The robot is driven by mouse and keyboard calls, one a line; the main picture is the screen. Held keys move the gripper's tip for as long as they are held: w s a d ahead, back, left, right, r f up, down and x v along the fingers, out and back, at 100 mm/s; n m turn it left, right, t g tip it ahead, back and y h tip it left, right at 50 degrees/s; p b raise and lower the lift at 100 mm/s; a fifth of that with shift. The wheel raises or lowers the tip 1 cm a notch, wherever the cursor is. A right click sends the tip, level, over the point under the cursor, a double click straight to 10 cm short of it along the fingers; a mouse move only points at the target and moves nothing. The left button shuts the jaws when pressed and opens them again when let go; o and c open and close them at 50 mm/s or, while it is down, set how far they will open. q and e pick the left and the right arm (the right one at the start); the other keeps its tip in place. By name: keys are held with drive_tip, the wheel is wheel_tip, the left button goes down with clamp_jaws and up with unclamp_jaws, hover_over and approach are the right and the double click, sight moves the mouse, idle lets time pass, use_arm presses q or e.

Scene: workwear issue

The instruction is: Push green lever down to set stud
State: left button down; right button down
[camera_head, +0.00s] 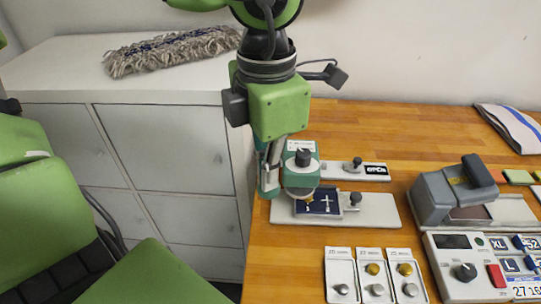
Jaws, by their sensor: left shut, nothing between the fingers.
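A small press with a green head (300,151) and a black knob on top stands near the left edge of the wooden table. A green upright part (267,186) at the press's left side may be its lever; I cannot tell for sure. A dark blue piece (318,203) with white marks lies on the press's pale base (375,210), below the head. My left gripper (271,170) points down, shut and empty, at the left of the press head. It overlaps the green part in view; contact is unclear. My right gripper is out of view.
A pale plate with a black knob (352,164) lies behind the press. A grey heat-press-like device (445,195) and a control panel (468,272) stand to the right. Several small white units with knobs (374,280) lie in front. White cabinets (165,150) with a mop head (172,50) adjoin the table.

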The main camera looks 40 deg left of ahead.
use_arm(q)
wheel_tip(320, 180, up, 8)
drive_tip(key=p, duration=0.4)
drive_tip(key=shift+p, duration=0.35)
